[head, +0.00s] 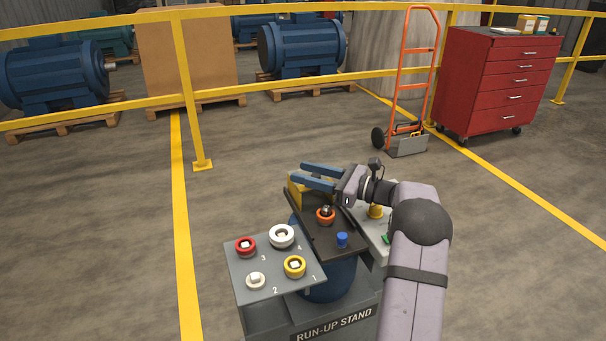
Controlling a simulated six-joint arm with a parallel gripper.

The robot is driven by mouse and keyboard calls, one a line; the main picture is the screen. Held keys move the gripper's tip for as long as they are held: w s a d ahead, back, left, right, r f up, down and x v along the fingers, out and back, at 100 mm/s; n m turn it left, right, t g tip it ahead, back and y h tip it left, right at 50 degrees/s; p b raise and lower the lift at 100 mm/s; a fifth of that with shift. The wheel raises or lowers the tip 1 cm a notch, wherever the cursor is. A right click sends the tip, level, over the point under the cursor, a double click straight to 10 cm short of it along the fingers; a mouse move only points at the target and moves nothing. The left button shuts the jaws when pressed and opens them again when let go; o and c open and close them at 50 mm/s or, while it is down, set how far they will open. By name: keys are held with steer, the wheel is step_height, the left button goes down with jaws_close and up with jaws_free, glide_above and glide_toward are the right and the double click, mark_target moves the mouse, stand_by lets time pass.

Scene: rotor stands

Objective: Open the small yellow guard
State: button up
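A yellow block-like piece (296,193) sits at the far left edge of the dark top plate (310,229) of the run-up stand; it looks like the guard, but my gripper covers much of it, so I cannot tell whether it is open or shut. My gripper (303,174) is above this piece, its two blue fingers apart, pointing left. Nothing shows between them. I cannot tell whether a finger touches the yellow piece. A smaller yellow part (376,211) stands on the light right-hand panel (370,231), partly behind my arm.
The dark plate carries an orange-ringed knob (326,215) and a blue knob (342,240). The grey left panel (240,272) holds red, white, yellow and cream round fittings. A yellow railing (186,98), hand truck (412,80) and red cabinet (497,82) stand behind.

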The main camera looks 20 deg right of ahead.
mark_target(329, 179)
steer(key=b+v, duration=0.1)
steer(key=v, duration=0.5)
stand_by(0.4)
